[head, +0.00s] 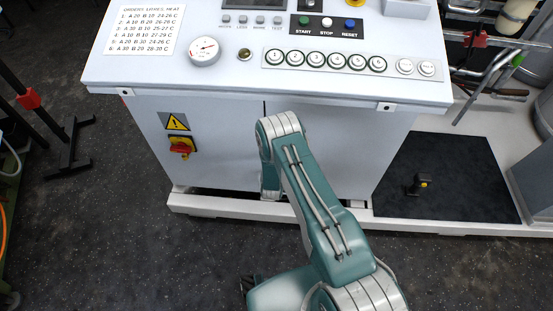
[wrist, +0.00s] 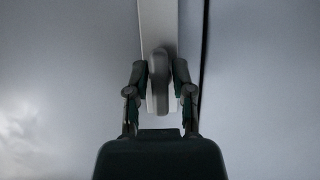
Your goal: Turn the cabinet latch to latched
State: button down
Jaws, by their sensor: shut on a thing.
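In the wrist view, the cabinet latch (wrist: 158,88) is a grey, rounded handle on a pale upright plate (wrist: 158,20). It points down the picture, roughly in line with the plate. My gripper (wrist: 159,72) is shut on the latch, with one dark finger on each side of the handle. In the head view, my arm reaches the front of the white cabinet (head: 222,135) and hides the latch and my gripper. The wrist view does not show whether the latch counts as latched.
A dark door seam (wrist: 204,60) runs just right of the latch. A red and yellow rotary switch (head: 182,147) sits under a warning sign (head: 177,121) on the cabinet's left. The control panel (head: 235,75) overhangs above. A white base rail (head: 225,208) runs along the floor.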

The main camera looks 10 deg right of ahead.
dwell(0.4)
jog(key=c, duration=0.6)
grip_release()
jog(key=shift+r, duration=0.1)
jog(key=shift+c, duration=0.2)
jog(key=v, duration=1.1)
jog(key=shift+s+a, duration=0.2)
jog(key=shift+s, duration=0.2)
jog(key=shift+r, duration=0.1)
